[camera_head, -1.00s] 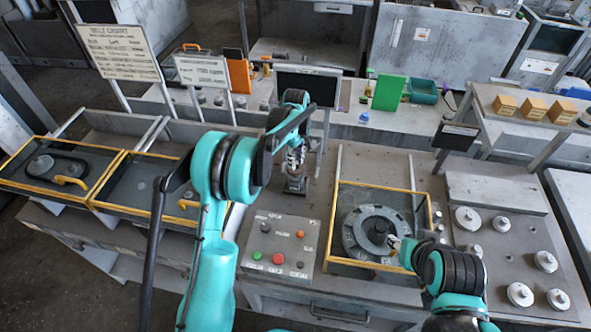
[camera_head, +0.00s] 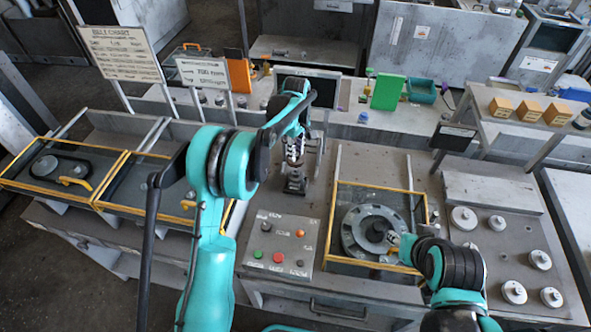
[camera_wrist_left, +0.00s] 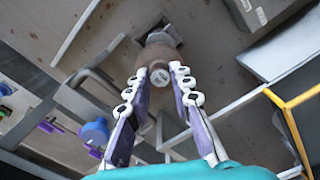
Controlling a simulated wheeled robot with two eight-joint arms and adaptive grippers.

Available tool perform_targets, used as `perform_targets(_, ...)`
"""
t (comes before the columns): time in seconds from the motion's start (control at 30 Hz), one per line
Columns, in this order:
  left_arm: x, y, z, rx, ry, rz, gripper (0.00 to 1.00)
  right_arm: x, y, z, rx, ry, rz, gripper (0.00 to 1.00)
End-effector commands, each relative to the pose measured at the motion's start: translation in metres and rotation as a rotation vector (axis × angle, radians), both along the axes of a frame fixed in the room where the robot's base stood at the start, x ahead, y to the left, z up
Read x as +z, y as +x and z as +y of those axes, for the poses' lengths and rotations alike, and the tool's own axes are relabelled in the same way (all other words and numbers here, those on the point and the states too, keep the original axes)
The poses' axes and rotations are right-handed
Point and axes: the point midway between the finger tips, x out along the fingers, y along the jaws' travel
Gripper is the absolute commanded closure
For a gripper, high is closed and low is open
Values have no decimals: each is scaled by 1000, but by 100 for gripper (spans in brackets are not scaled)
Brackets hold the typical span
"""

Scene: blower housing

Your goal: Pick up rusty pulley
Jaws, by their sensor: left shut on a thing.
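The rusty pulley (camera_wrist_left: 152,60), brown with a pale grey round hub, shows at the top middle of the left wrist view. My left gripper (camera_wrist_left: 160,80) is shut on it, with the fingers on either side of the hub. In the head view my left gripper (camera_head: 293,157) points down over a small dark stand (camera_head: 296,184) on the bench. The pulley is mostly hidden by the fingers there, and I cannot tell whether it touches the stand. My right gripper (camera_head: 394,241) is by the round grey housing (camera_head: 352,233) in a yellow-edged frame; its jaws are too small to read.
A button panel (camera_head: 280,246) lies in front of the stand. A dark screen (camera_head: 318,84) stands behind it. Several grey pulleys (camera_head: 464,218) sit on a plate at the right. Yellow-edged bays (camera_head: 64,177) are at the left.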

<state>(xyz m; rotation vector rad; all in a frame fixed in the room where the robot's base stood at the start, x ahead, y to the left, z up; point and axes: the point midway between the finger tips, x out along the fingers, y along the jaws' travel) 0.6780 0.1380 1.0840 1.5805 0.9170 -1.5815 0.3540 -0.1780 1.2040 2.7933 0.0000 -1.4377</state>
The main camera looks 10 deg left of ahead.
Motion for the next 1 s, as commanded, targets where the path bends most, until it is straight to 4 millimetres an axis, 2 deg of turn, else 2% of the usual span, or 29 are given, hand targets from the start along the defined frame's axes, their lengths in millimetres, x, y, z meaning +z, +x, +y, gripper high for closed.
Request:
perform_targets(0.8,18,-78,-16,-1,0,0,100,-4,0,0,0,0,0,60)
perform_targets(1.0,20,-88,-18,-1,0,0,100,-4,0,0,0,0,0,60)
